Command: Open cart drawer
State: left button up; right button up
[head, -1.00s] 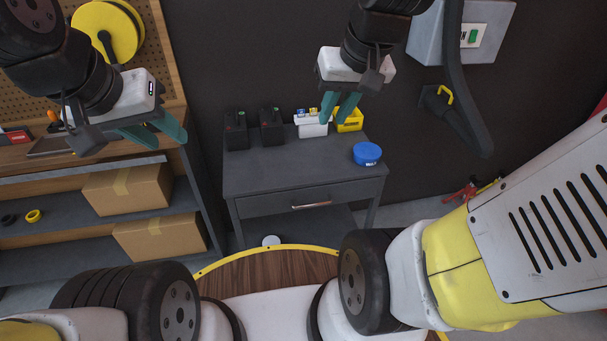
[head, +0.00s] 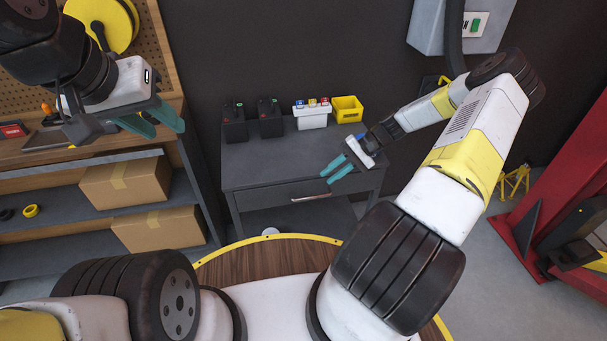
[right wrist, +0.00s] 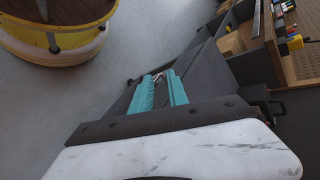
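The dark grey cart (head: 255,165) stands against the wall, with one drawer (head: 262,201) shut flush in its front. The drawer's slim metal handle (head: 312,197) sits in the middle of the front. My right gripper (head: 327,178) is open, with its teal fingers pointing down-left just above the handle. In the right wrist view its two fingers (right wrist: 160,80) are apart, with a small bright bit of the handle showing near the tips. I cannot tell whether they touch it. My left gripper (head: 167,131) is open and empty in front of the workbench.
On the cart top stand two black batteries (head: 235,125), a white case (head: 312,115) and a yellow bin (head: 347,108). A workbench with cardboard boxes (head: 125,186) is at left; a red lift (head: 560,190) is at right.

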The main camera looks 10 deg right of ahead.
aim_at(315, 197)
jog(key=f+m+t+y, duration=0.1)
jog(key=f, duration=0.3)
jog(key=f+m+t+y, duration=0.2)
jog(key=f, duration=0.2)
jog(key=w+f+m+t+y, duration=0.1)
jog(key=f+m+t, duration=0.1)
jog(key=f, duration=0.2)
jog(key=shift+d+y, duration=0.3)
jog(key=shift+d, duration=0.1)
jog(key=x, duration=0.6)
jog(key=shift+w+a, duration=0.15)
jog(key=shift+a, duration=0.2)
grip_shut()
